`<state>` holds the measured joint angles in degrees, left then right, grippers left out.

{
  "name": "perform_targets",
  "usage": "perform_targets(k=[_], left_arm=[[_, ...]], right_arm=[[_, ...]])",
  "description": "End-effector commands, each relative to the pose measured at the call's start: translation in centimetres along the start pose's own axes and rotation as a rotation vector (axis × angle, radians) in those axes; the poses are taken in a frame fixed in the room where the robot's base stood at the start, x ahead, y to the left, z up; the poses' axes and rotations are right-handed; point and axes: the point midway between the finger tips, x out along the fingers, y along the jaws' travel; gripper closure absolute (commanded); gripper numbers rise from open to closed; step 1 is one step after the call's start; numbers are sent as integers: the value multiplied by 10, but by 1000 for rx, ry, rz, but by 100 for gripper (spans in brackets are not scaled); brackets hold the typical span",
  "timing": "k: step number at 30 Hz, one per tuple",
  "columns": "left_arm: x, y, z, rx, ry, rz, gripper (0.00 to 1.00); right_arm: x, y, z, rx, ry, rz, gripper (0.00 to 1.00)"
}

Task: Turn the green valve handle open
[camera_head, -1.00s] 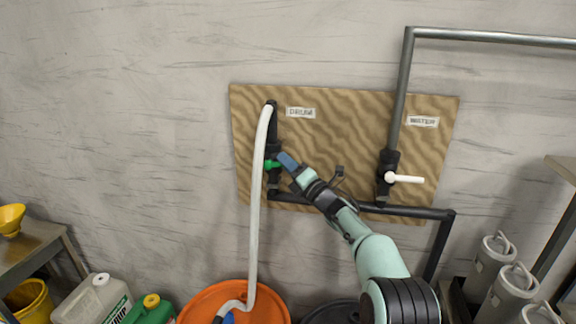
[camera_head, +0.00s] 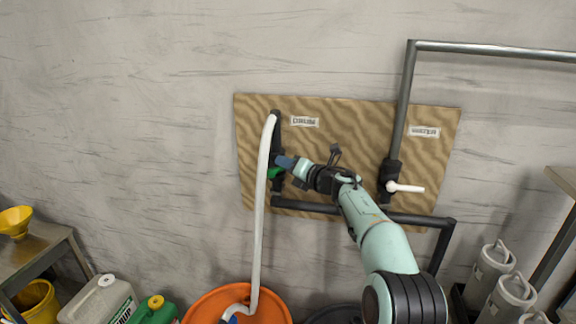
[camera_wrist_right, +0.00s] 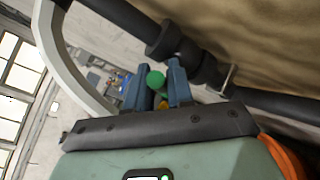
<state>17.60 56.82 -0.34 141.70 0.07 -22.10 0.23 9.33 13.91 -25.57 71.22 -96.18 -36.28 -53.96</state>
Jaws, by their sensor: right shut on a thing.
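The green valve handle (camera_head: 275,173) sits on the dark vertical pipe below the DRUM label, on the wooden board. It is partly hidden by the blue fingers of my right gripper (camera_head: 286,163), which reaches in from the right. In the right wrist view, the rounded green end of the handle (camera_wrist_right: 155,80) shows between the two blue fingers of my right gripper (camera_wrist_right: 156,85), which are shut on it. How far the handle is turned is hard to tell. My left gripper is not in view.
A pale hose (camera_head: 261,205) hangs from the pipe top, just left of the handle, into an orange drum (camera_head: 205,302). A second valve with a white handle (camera_head: 407,188) is to the right, by the WATER label. A horizontal dark pipe (camera_head: 305,206) runs under my arm.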

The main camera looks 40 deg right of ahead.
Motion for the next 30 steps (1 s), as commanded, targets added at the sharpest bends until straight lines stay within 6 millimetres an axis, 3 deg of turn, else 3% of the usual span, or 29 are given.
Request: perform_targets(k=[8,9,10,22,30], left_arm=[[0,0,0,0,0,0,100],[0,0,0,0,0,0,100],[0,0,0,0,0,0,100],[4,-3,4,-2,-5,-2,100],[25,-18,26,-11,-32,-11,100]], right_arm=[[1,1,0,1,1,2,100],[1,1,-1,1,1,2,68],[1,1,-1,1,1,2,59],[-7,0,-1,0,0,0,57],[-60,-3,-3,0,0,-1,57]])
